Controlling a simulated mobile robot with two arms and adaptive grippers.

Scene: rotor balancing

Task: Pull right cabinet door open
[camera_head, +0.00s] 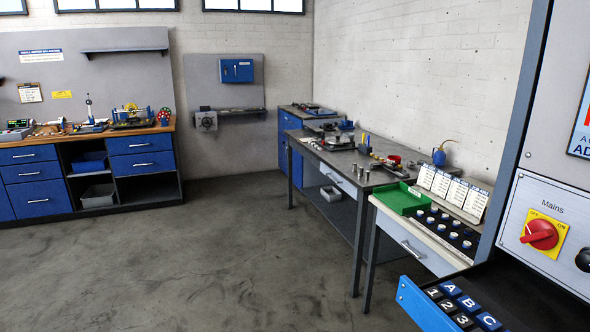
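Neither of my grippers is in view. I cannot tell which cabinet the task means. A small blue wall cabinet (236,71) hangs shut on the grey back panel. Blue cabinet fronts (290,160) show below the bench in the far corner, partly hidden by the grey table. At the right edge stands a tall grey panel with a blue frame (526,95); it is cut off by the picture. It carries a red mains switch (541,235) on a yellow plate.
A grey metal table (345,160) with tools runs along the right wall. A green tray (401,199) sits on a nearer bench. A blue-fronted drawer (427,306) juts out at lower right. A workbench (90,168) stands left. The floor (220,260) between is clear.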

